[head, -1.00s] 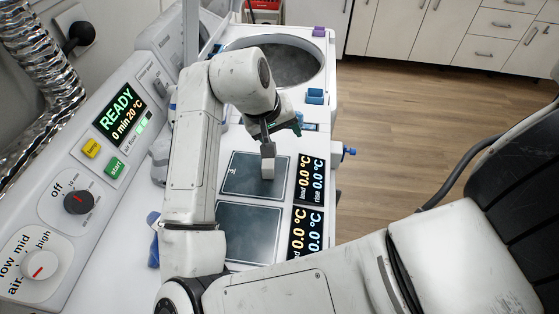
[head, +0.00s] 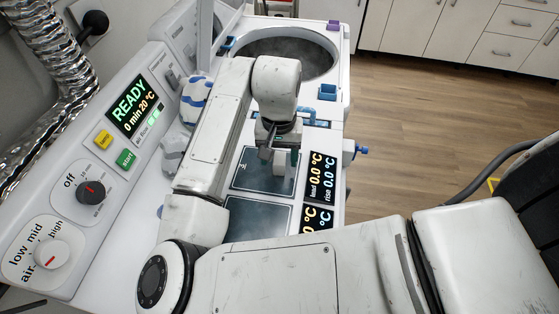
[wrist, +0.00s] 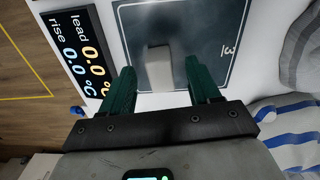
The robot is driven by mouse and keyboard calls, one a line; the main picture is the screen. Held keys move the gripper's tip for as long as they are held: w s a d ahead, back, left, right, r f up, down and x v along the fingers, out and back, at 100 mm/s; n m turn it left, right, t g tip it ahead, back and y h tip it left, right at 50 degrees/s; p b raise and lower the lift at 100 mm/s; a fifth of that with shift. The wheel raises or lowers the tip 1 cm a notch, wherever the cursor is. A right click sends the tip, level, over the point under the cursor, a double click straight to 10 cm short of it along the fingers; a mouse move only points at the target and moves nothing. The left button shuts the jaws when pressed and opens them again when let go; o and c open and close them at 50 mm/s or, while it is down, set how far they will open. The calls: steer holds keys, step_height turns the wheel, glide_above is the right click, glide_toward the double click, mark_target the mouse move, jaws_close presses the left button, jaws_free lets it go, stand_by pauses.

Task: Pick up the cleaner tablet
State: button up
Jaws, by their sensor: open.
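The cleaner tablet appears to be the small whitish block (wrist: 159,66) on a dark square plate (wrist: 215,22), marked with a 3, in the wrist view. My gripper (wrist: 160,72) is open, with one dark green finger on either side of the block and a visible gap at each side. I cannot tell whether the fingertips reach down to its height. In the head view the block (head: 280,163) shows just below my gripper (head: 278,150), partly hidden by it.
A lead and rise temperature display (head: 321,177) lies right of the plate. A second dark plate (head: 257,219) is nearer, partly behind my arm. A round basin (head: 290,58) is at the back. A blue-and-white striped object (wrist: 292,125) lies near the gripper in the wrist view.

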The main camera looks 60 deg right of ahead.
mark_target(279, 161)
steer(key=shift+d+f, duration=0.1)
steer(key=shift+f, duration=1.55)
steer(key=c, duration=1)
